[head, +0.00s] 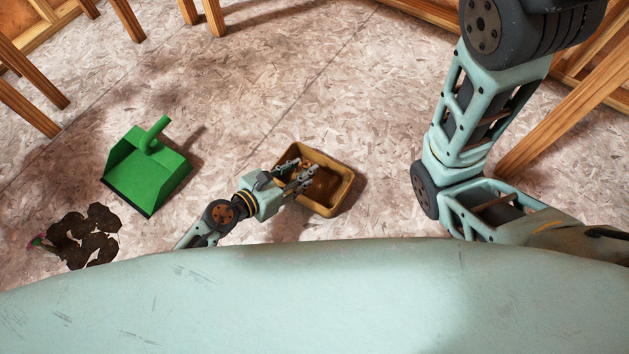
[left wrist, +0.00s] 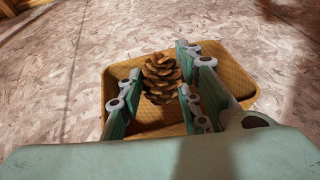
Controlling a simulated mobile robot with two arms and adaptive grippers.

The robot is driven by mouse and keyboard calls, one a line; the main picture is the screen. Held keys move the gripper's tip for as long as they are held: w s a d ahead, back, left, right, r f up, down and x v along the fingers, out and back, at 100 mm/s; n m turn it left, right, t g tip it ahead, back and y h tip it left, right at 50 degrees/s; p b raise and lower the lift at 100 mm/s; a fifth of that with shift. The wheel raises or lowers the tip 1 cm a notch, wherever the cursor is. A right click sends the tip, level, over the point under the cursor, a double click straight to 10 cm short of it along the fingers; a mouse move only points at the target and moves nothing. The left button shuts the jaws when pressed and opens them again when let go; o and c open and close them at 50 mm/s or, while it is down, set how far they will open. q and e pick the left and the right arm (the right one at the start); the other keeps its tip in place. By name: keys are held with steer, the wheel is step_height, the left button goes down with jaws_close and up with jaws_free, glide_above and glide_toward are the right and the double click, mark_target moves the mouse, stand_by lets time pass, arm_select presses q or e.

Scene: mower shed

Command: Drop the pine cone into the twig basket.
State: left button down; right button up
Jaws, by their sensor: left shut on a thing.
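The twig basket (head: 336,205) is a shallow tan rectangular basket on the floor, near the middle of the head view. It also shows in the left wrist view (left wrist: 236,70), below the fingers. My left gripper (head: 296,173) is over the basket's left part. It is shut on the brown pine cone (left wrist: 161,78), which sits between the fingers in the left wrist view, with the basket behind it. The cone's height above the basket floor is hard to tell. In the head view the fingers mostly hide the cone. My right gripper is not in view.
A green dustpan (head: 148,172) stands on the floor left of the basket. A dark brown patch (head: 85,236), perhaps soil, lies further left with a small pink and green thing beside it. Wooden legs stand at the back and right. The floor around the basket is clear.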

arm_select(q)
steer(key=c, duration=1.2)
jaws_free()
steer(key=shift+s+a, duration=0.2)
steer(key=shift+a, duration=0.05)
steer(key=v, duration=1.1)
steer(key=shift+s+r, duration=0.15)
steer(key=shift+r, duration=0.05)
steer(key=shift+r, duration=0.1)
